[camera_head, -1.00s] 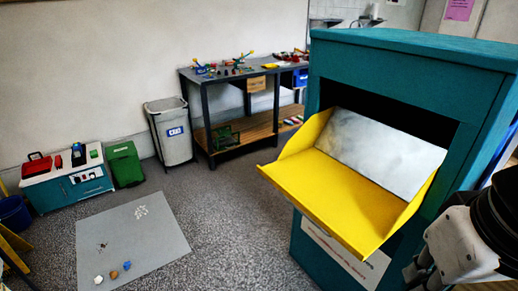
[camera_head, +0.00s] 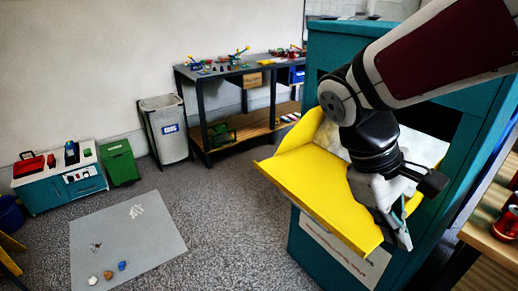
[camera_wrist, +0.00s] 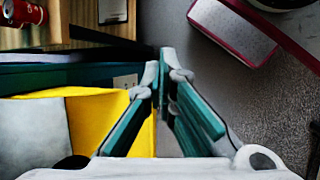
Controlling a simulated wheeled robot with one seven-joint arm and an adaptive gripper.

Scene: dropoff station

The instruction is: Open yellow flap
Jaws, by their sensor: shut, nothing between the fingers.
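The yellow flap (camera_head: 315,190) hangs open from the front of the teal bin (camera_head: 340,45), tilted outward, with its side walls raised. A grey metal plate (camera_head: 420,146) shows behind it, partly hidden by my arm. My gripper (camera_head: 404,240) points down at the flap's right front corner, its fingers together and empty. In the wrist view my gripper (camera_wrist: 166,62) shows its closed fingertips beside the yellow flap (camera_wrist: 95,120), which lies left of the fingers. I cannot tell whether the fingers touch the flap.
A wooden shelf with a red can (camera_head: 507,222) stands close at the right. A workbench (camera_head: 240,72), a grey waste bin (camera_head: 164,128) and a grey floor mat (camera_head: 130,245) are farther left. The floor between mat and teal bin is clear.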

